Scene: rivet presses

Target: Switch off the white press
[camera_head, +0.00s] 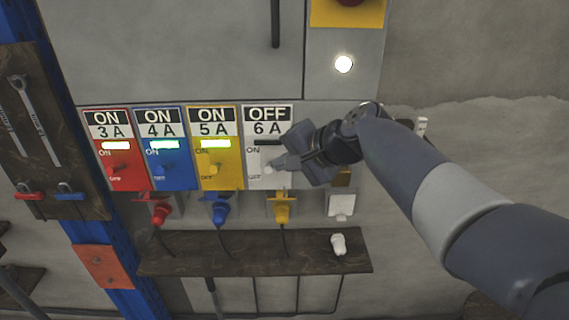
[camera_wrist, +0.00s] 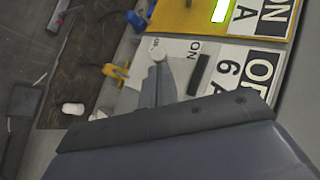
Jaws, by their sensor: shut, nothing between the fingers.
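The white press panel (camera_head: 258,185) is the rightmost of the row. Its sign (camera_head: 267,120) reads OFF and 6 A, and its display strip (camera_head: 270,142) is dark. Its white switch knob (camera_head: 267,168) sits near the OFF label. In the wrist view, the knob (camera_wrist: 157,49) is at the fingertips. My gripper (camera_head: 279,163) is shut and empty, its tips at the knob, touching or very close. The white plug (camera_head: 338,244) lies on the shelf, apart from the white socket (camera_head: 341,205).
Red (camera_head: 120,178), blue (camera_head: 170,178) and yellow (camera_head: 220,180) panels to the left read ON with lit displays. Their plugs hang below in a row. A dark wooden shelf (camera_head: 255,264) juts out underneath. A white lamp (camera_head: 343,64) glows above.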

